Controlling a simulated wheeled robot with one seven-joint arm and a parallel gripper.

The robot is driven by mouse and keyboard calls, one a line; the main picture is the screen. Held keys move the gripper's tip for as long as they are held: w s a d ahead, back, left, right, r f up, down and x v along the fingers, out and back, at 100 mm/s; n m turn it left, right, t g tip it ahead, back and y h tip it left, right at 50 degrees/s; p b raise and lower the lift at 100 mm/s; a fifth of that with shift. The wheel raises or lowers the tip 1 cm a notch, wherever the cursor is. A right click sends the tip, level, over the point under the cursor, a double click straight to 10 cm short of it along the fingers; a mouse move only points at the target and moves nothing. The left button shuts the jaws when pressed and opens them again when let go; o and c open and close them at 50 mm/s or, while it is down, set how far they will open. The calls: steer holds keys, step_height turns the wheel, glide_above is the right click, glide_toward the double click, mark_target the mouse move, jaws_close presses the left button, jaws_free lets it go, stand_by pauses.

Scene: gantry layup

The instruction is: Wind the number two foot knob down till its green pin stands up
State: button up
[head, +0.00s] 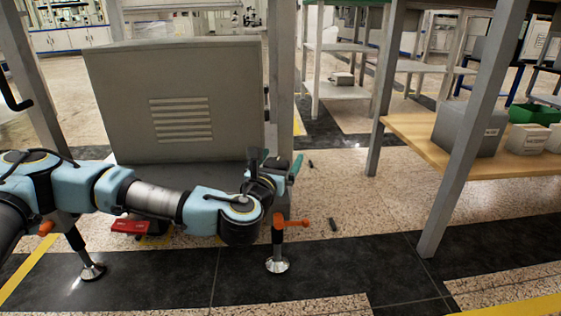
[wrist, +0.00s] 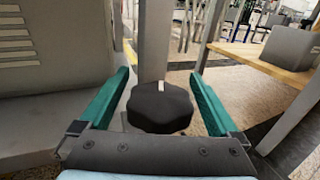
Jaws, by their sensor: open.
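A black lobed knob (wrist: 160,108) with a pale mark on its rim stands in front of a grey upright post (wrist: 154,40) in the wrist view. My gripper (wrist: 160,74) is open, with one green finger on each side of the knob and a gap showing on both sides. My gripper is also in the head view (head: 276,166), low in front of the post beside the grey cabinet. No number on the knob and no green pin can be made out. My gripper hides most of the knob in the head view.
A grey vented cabinet (head: 180,95) stands just left of the post. A metal foot with an orange lever (head: 290,223) stands in front, close to my arm. A red object (head: 130,227) lies low under my arm. A wooden shelf (head: 400,130) with boxes is at the right.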

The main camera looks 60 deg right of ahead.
steer(key=shift+c, duration=0.4)
steer(key=c, duration=1.3)
steer(key=shift+m+g, duration=0.3)
steer(key=shift+g, duration=0.2)
